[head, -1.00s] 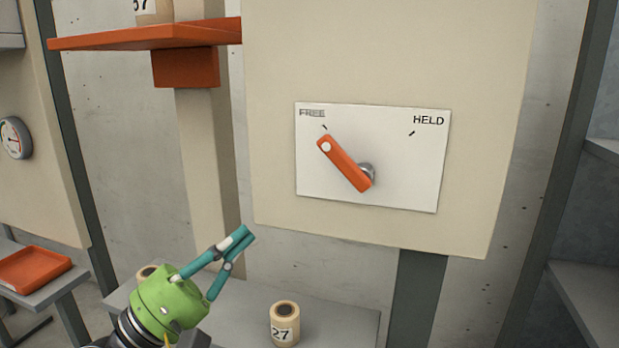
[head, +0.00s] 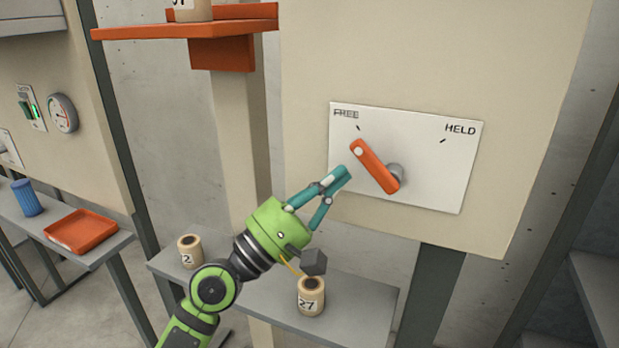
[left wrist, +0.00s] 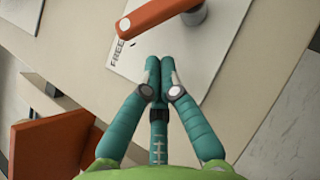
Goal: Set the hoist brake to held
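The hoist brake is an orange lever (head: 375,167) on a grey pivot, mounted on a white plate (head: 440,185). The plate is marked FREE at upper left and HELD at upper right. The lever's free end points up and left at the FREE mark. My left gripper (head: 343,176) is just left of and below the lever, in front of the plate's left edge. Its fingertips are together with nothing between them. In the left wrist view, the lever (left wrist: 158,20) lies beyond the shut fingertips (left wrist: 160,66), with a gap between. My right gripper is not in view.
An orange shelf (head: 150,31) juts out at upper left. A grey bench (head: 365,305) below holds numbered spools, one marked 27 (head: 311,298). An orange tray (head: 80,231) and blue cup (head: 26,198) stand farther left. The space in front of the plate's right half is clear.

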